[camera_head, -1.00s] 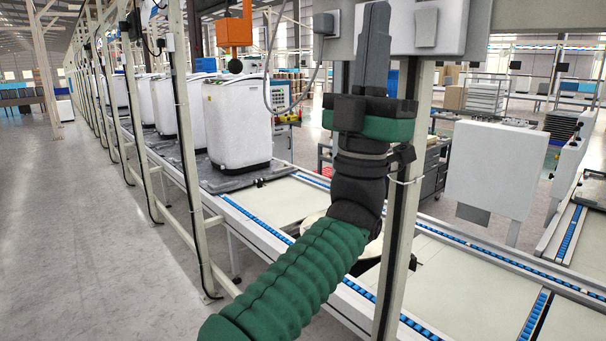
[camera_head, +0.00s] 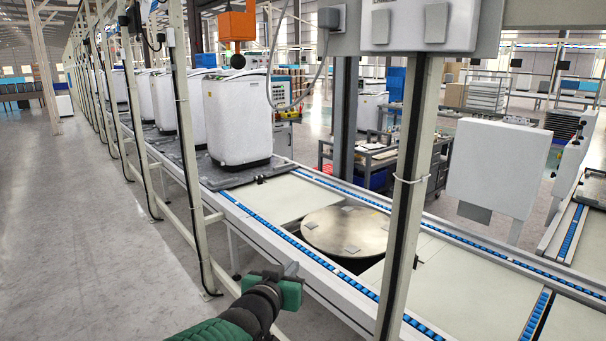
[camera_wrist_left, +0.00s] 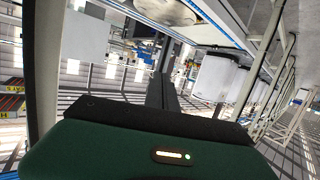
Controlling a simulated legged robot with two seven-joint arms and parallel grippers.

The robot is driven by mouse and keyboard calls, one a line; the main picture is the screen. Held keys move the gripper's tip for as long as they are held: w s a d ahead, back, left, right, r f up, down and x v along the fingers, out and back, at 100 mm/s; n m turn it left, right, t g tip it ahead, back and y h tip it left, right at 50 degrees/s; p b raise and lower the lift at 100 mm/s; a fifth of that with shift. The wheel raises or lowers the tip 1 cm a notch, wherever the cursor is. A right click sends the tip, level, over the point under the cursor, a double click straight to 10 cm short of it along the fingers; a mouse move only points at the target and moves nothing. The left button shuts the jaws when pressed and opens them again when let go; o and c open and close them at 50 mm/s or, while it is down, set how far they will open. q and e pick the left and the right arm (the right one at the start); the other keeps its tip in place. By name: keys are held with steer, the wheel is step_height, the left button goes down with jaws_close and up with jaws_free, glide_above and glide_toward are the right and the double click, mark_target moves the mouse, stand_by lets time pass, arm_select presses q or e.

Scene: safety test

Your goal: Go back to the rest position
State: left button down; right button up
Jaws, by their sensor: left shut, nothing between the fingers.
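My left gripper (camera_head: 291,270) is low in the head view, in front of the near edge of the conveyor line. Its arm comes in from the bottom with a green sleeve. The gripper is shut and holds nothing. In the left wrist view the dark fingers (camera_wrist_left: 163,92) stick out together beyond the green gripper body. My right gripper is not in view.
A conveyor (camera_head: 240,206) with blue rollers runs along the line. A round metal plate (camera_head: 346,232) sits in it. White washing machines (camera_head: 237,118) stand farther back. A metal post (camera_head: 408,190) rises close on the right. Open grey floor (camera_head: 90,240) lies to the left.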

arm_select(q)
steer(key=s+a+f+n+g+y, duration=0.1)
steer(key=s+a+f+g, duration=0.1)
steer(key=s+a+f, duration=0.3)
steer(key=s+a+f+g+y, duration=0.2)
steer(key=s+a+f, duration=0.1)
steer(key=f, duration=0.4)
steer(key=s+a+f+n+g+y, duration=0.1)
steer(key=s+a+f+g, duration=0.3)
steer(key=s+f, duration=0.6)
steer(key=s+a+f+n+g, duration=0.1)
steer(key=s+a+f+g, duration=0.35)
steer(key=s, duration=0.85)
step_height(320, 180, up, 17)
steer(key=p, duration=1.7)
steer(key=shift+w+a+r+t+p, duration=0.15)
steer(key=shift+w+t+p, duration=0.05)
steer(key=shift+t+p, duration=0.15)
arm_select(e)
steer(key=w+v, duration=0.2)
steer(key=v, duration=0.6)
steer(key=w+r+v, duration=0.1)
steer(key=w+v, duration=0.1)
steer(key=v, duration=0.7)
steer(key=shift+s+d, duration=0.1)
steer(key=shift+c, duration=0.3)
